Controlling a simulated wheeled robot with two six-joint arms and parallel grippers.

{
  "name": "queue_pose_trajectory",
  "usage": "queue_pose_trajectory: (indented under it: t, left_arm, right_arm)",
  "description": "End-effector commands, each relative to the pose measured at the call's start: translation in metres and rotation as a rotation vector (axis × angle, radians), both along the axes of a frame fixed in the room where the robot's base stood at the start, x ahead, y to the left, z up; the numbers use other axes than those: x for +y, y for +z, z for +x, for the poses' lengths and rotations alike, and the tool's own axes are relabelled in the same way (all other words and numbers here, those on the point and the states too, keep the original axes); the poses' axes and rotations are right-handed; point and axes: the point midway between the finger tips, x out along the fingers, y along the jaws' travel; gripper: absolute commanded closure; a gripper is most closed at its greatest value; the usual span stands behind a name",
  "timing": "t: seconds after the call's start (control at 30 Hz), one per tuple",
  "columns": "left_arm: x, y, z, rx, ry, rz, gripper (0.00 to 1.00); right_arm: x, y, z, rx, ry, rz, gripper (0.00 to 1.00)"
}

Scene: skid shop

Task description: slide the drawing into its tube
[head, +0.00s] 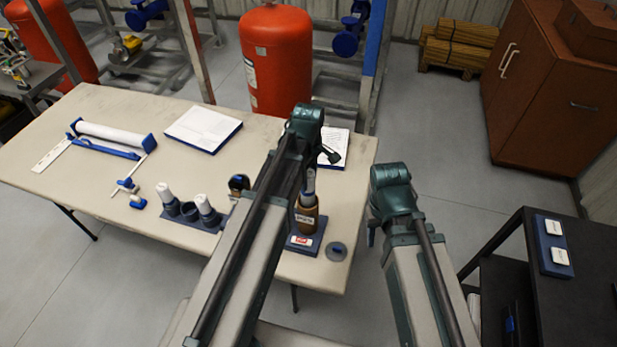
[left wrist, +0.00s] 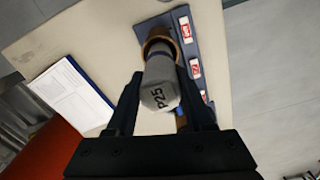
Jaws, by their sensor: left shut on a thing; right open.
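The drawing is a grey roll (left wrist: 160,96) marked P25, held between the fingers of my left gripper (left wrist: 160,74). Its far end meets the mouth of a brown tube (left wrist: 157,38) and appears to be inside the rim; how deep I cannot tell. In the head view the brown tube (head: 306,218) stands upright with the grey roll (head: 310,180) rising from its top. My left arm covers part of this area. A dark round disc, perhaps a cap (head: 337,252), lies right of the tube. My right gripper is hidden behind its arm.
The tube stands on a blue rack (head: 294,249) with red-and-white labels. Left of my arm is a blue holder (head: 182,218) with white rolls. A paper pad (head: 203,128) and a blue-ended roller stand (head: 110,137) lie farther left. A dark cart (head: 560,300) is at right.

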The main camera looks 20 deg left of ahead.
Motion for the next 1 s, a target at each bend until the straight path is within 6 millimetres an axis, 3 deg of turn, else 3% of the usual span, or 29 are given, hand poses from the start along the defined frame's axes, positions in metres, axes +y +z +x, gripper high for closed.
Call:
queue_pose_trajectory:
  t: [1.0]
  left_arm:
    - [0.0, -0.01, 0.0, 0.0, 0.0, 0.0, 1.0]
  right_arm:
    - [0.0, -0.01, 0.0, 0.0, 0.0, 0.0, 0.57]
